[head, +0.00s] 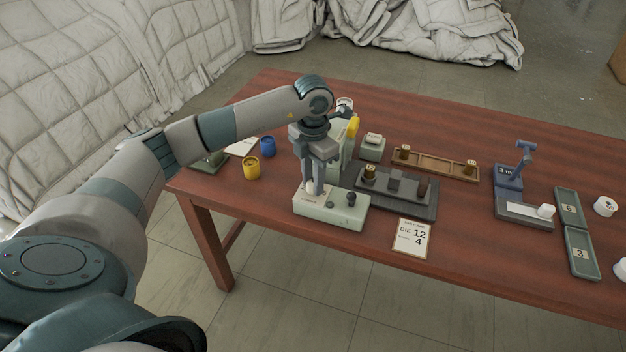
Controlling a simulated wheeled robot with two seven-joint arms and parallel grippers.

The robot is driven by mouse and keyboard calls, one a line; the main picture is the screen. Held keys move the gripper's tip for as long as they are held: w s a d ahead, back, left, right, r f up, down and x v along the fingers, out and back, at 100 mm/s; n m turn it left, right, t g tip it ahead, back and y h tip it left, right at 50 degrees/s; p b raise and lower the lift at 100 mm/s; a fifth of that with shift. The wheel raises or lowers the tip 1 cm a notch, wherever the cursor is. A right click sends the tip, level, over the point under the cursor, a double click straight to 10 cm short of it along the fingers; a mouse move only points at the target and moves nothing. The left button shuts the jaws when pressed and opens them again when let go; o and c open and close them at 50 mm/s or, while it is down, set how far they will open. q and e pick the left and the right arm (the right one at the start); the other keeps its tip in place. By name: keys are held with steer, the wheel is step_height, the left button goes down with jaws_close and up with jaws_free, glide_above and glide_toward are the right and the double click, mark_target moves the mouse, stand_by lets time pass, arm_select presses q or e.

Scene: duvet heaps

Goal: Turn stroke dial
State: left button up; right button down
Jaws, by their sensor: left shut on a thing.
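The pale green press (330,213) stands near the table's front edge, with a low base, an upright column behind and a yellow handle (352,127). My left gripper (315,189) points down at the left part of the base top, beside a small marked plate. Its fingers are shut on the stroke dial, which they mostly hide. A dark knob (351,198) sits to the right on the same base. A card (411,238) in front reads "DIE 12" and a "4" below. The dial's setting is too small to read. My right gripper is not in view.
Right of the press are a dark grey tray (418,211) with brass and grey pieces, a wooden rack (440,168), a blue gauge stand (508,178) and green numbered trays (580,255). Yellow (251,169) and blue (267,147) cups stand left. White duvets (120,60) heap behind.

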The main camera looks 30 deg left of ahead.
arm_select(q)
steer(key=o, duration=1.1)
steer(key=shift+c, duration=0.2)
steer(key=shift+r, duration=0.1)
steer(key=shift+w+r, duration=0.1)
steer(key=shift+r, duration=0.35)
step_height(320, 180, up, 16)
steer(key=b, duration=0.1)
steer(key=shift+r+b, duration=0.2)
steer(key=shift+b, duration=0.1)
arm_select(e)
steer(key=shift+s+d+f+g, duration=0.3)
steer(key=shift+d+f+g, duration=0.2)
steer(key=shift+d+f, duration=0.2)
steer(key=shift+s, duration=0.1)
arm_select(q)
steer(key=shift+f, duration=0.1)
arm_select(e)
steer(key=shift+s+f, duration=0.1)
